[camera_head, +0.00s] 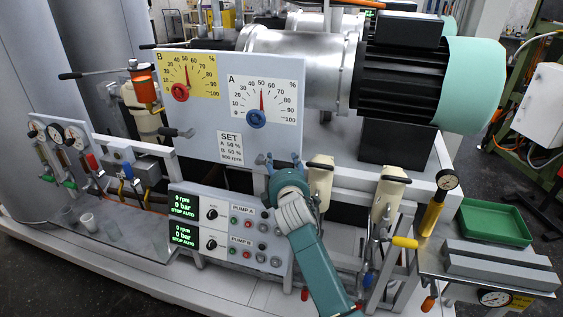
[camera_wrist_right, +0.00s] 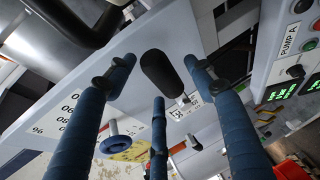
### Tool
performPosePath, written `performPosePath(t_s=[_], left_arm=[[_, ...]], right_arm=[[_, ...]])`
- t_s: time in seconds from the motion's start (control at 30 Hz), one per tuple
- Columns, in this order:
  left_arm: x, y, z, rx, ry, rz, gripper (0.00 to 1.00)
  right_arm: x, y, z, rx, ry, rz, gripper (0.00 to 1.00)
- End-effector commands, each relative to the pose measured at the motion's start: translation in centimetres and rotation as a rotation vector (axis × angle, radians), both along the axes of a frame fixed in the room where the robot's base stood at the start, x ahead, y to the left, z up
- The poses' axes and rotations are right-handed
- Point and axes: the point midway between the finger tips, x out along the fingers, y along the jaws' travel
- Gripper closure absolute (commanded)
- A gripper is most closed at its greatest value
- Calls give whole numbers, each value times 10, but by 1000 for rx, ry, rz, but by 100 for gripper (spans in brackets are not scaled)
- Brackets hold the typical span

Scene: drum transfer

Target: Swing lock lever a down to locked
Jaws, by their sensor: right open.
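The grey panel carries dial A (camera_head: 262,98) with a blue knob (camera_head: 256,118) and dial B (camera_head: 187,75) with a red knob (camera_head: 180,93). My right gripper (camera_head: 279,162) is at the panel's lower right edge, below dial A. In the right wrist view its blue fingers (camera_wrist_right: 160,72) are spread open around a black lever handle (camera_wrist_right: 163,74) on a short metal stem, which looks like lock lever a. No finger clearly touches it. In the head view my gripper hides this lever. Another dark lever (camera_head: 178,132) sticks out at the panel's lower left. My left gripper is not in view.
The pump control box (camera_head: 230,227) with green displays stands just below my right gripper. Cream-handled parts (camera_head: 320,180) stand close to its right. A green tray (camera_head: 495,221) lies at the right.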

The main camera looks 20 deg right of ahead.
Motion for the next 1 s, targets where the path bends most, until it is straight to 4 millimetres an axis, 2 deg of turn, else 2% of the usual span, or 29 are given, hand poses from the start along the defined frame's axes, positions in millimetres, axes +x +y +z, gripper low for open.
performPosePath(t_s=[0.2,0.47,0.57,0.7,0.77,1.0], left_arm=[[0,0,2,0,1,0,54],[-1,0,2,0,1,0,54],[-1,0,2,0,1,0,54],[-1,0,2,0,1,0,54],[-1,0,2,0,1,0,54],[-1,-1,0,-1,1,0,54]], right_arm=[[12,-2,-3,1,1,0,46],[12,-3,-3,1,1,1,46],[12,-2,-3,1,1,1,62],[12,-2,-3,1,1,0,90],[12,-2,-3,1,1,0,100],[12,-7,-5,8,-4,-1,100]])
